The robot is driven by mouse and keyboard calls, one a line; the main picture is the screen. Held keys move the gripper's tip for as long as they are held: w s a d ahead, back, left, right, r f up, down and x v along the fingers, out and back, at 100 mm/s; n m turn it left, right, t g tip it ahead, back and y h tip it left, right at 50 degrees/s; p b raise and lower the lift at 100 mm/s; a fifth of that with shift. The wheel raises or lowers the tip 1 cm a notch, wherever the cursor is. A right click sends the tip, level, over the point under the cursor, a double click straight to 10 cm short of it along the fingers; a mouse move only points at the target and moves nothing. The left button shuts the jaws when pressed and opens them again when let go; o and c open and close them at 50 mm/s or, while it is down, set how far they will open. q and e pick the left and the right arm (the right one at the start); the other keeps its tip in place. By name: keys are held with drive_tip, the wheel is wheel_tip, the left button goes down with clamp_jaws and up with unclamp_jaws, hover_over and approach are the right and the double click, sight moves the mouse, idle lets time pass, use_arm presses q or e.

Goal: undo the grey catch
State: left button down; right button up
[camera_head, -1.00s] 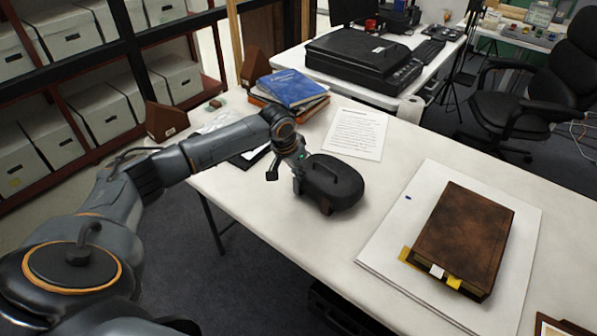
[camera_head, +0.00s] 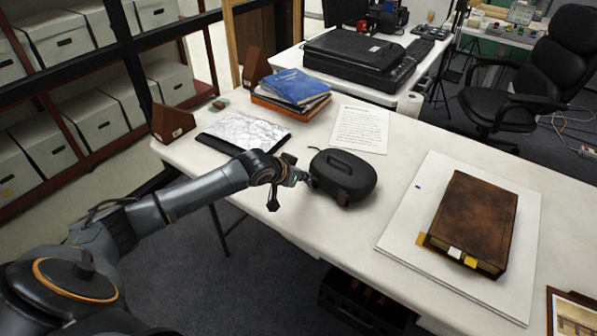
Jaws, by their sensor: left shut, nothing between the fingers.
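A dark, rounded case (camera_head: 350,172) lies on the white table near its front edge, with its lid down. A raised strip, perhaps a handle, shows on its top. My left gripper (camera_head: 311,182) is shut and empty at the case's left end, low over the table's front edge. Its fingertips are very near the case; I cannot tell whether they touch it. The grey catch cannot be made out; it may be hidden by the gripper or too small to see. My right gripper is not in view.
A brown book (camera_head: 474,215) lies on a white board (camera_head: 400,222) to the right. A printed sheet (camera_head: 360,130) lies behind the case. Blue books (camera_head: 297,86) are stacked at the back left, near a foil-like sheet (camera_head: 245,132). The table between case and board is clear.

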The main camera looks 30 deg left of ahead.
sight(306, 182)
use_arm(q)
drive_tip(key=t, duration=0.1)
drive_tip(key=s+f+t+b, duration=0.1)
drive_tip(key=f+b, duration=0.1)
drive_tip(key=shift+s+d+t+h, duration=0.2)
drive_tip(key=shift+d+t+h, duration=0.1)
drive_tip(key=shift+t, duration=0.1)
drive_tip(key=shift+s+a+r+t, duration=0.2)
drive_tip(key=shift+r+t, duration=0.2)
drive_tip(key=shift+f, duration=0.1)
drive_tip(key=shift+s+a+p, duration=0.1)
drive_tip(key=shift+s+p, duration=0.35)
drive_tip(key=shift+s, duration=0.3)
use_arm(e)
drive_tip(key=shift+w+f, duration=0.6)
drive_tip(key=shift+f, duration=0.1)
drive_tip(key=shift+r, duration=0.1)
